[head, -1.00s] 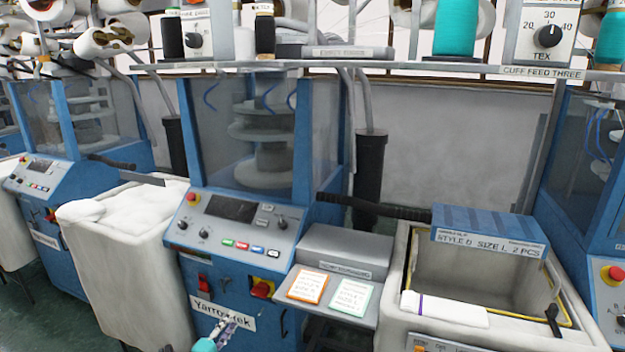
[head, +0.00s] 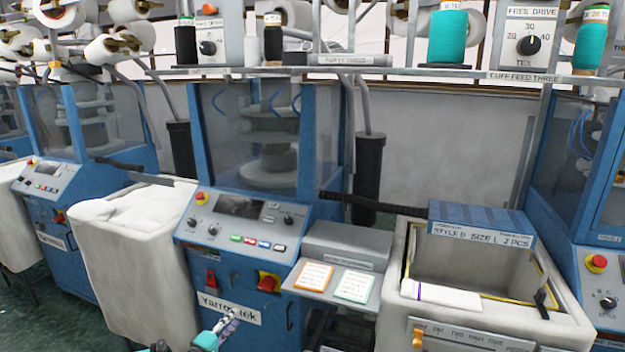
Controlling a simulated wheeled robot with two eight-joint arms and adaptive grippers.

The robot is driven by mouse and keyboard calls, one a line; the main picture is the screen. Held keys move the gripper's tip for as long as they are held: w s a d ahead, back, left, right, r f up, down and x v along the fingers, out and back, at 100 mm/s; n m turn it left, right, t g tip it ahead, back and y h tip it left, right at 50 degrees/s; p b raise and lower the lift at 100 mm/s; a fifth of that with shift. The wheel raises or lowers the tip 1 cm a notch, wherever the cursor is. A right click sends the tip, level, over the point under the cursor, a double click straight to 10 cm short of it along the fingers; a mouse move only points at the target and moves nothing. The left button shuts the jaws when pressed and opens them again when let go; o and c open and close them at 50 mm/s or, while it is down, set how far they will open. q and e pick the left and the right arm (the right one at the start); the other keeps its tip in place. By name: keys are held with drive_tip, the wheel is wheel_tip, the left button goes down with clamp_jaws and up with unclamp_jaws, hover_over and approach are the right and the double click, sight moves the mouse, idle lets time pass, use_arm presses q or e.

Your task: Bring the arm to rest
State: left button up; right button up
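My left gripper (head: 230,321) shows small at the bottom of the head view, in front of the blue knitting machine (head: 250,222) and over the lower part of its name plate (head: 250,312). A teal part of my arm shows just below it. The fingers are too small to tell whether they are open or shut, and I see no object clearly held. My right gripper is not in view.
A white bin heaped with white pieces (head: 130,208) stands left of the machine. At right, a bin (head: 400,318) bears a white folded piece (head: 455,295) and a blue labelled box (head: 480,222). A grey shelf (head: 362,311) holds two cards.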

use_arm(q)
drive_tip(key=s+d+r+m+g, duration=0.35)
drive_tip(key=d+r, duration=0.25)
drive_tip(key=r, duration=0.3)
drive_tip(key=s+d+r+m+g+y, duration=0.1)
drive_tip(key=s+d+r+m, duration=0.15)
drive_tip(key=s, duration=0.35)
drive_tip(key=s+d+r+m+g+y, duration=0.1)
drive_tip(key=s+d+r, duration=0.1)
drive_tip(key=s+r, duration=0.3)
drive_tip(key=s+a+f+m+g+y, duration=0.1)
drive_tip(key=s+m+y, duration=0.1)
drive_tip(key=s, duration=1.1)
drive_tip(key=s+a+f+m+g+y, duration=0.1)
drive_tip(key=s+m+g+y, duration=0.1)
drive_tip(key=s, duration=1.1)
drive_tip(key=shift+s+a+f+m+y, duration=0.15)
drive_tip(key=shift+s+f+m+y, duration=0.2)
drive_tip(key=shift+m, duration=0.35)
